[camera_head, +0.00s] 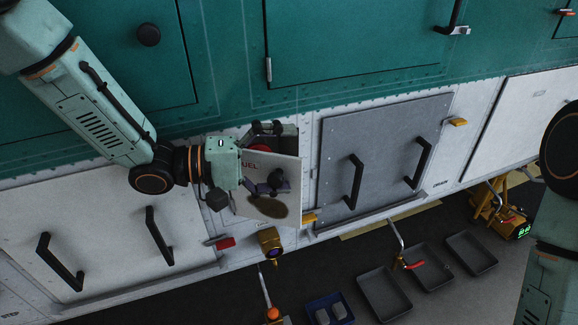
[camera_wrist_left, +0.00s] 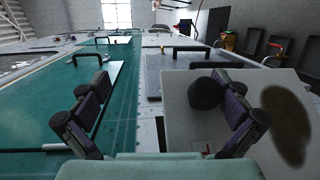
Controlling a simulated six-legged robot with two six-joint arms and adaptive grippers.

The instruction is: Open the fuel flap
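The fuel flap (camera_head: 278,202) is a pale panel with red "FUEL" lettering, low on the helicopter's side. It stands angled out from the pale wall, with a dark opening and a bit of red showing behind its upper left edge. In the left wrist view the flap (camera_wrist_left: 180,122) fills the right side, with a round black knob (camera_wrist_left: 205,93) on it. My left gripper (camera_head: 268,158) is at the flap, its fingers spread and holding nothing. In the left wrist view the gripper's (camera_wrist_left: 162,82) right finger overlaps the flap; contact cannot be told. My right gripper is out of view.
A grey door (camera_head: 385,150) with two black handles is right of the flap, and a white hatch (camera_head: 100,225) is left. A yellow lamp-like fitting (camera_head: 270,243) sits below. Dark trays (camera_head: 383,295) and a blue bin (camera_head: 330,310) stand on the floor.

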